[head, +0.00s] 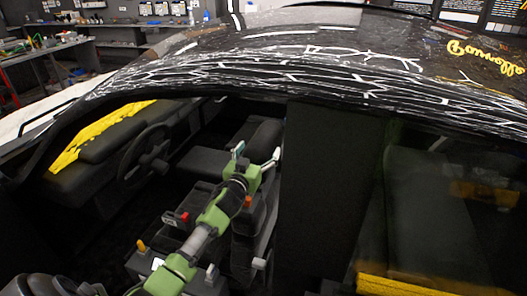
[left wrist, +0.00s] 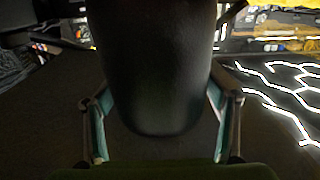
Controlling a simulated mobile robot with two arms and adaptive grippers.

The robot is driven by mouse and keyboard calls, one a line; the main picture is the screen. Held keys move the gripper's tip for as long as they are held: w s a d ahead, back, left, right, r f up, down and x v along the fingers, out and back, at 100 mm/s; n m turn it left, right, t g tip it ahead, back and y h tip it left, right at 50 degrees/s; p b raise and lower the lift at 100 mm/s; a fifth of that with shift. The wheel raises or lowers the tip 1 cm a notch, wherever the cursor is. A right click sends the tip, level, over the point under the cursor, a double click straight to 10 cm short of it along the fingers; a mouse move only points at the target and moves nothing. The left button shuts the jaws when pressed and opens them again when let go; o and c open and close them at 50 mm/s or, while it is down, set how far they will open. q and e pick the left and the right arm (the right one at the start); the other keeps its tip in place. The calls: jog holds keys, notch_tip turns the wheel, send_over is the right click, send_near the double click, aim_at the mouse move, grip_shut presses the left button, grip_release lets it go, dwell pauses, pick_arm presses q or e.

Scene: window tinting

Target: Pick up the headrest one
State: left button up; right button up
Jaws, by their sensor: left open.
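A black rounded headrest (left wrist: 152,65) fills the middle of the left wrist view, its lower end rounded. My left gripper (head: 257,155) is open inside the car, over the dark seats (head: 215,160) in the head view. In the left wrist view its two teal-lined fingers stand on either side of the headrest's rounded end, with dark gaps between. My right gripper is not in view.
The black car roof (head: 290,75) with white crack-like lines spans above my left arm. A dark pillar (head: 330,190) stands right of the gripper. The steering wheel (head: 145,157) and yellow-trimmed dashboard (head: 100,137) are to the left.

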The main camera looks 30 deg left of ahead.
pick_arm(q)
jog(key=shift+c, duration=0.3)
jog(key=c, duration=1.5)
jog(key=shift+r, duration=0.15)
jog(key=shift+r, duration=0.1)
jog(key=shift+r, duration=0.3)
notch_tip(320, 180, up, 17)
jog(key=shift+r+b, duration=0.1)
jog(key=shift+b, duration=0.7)
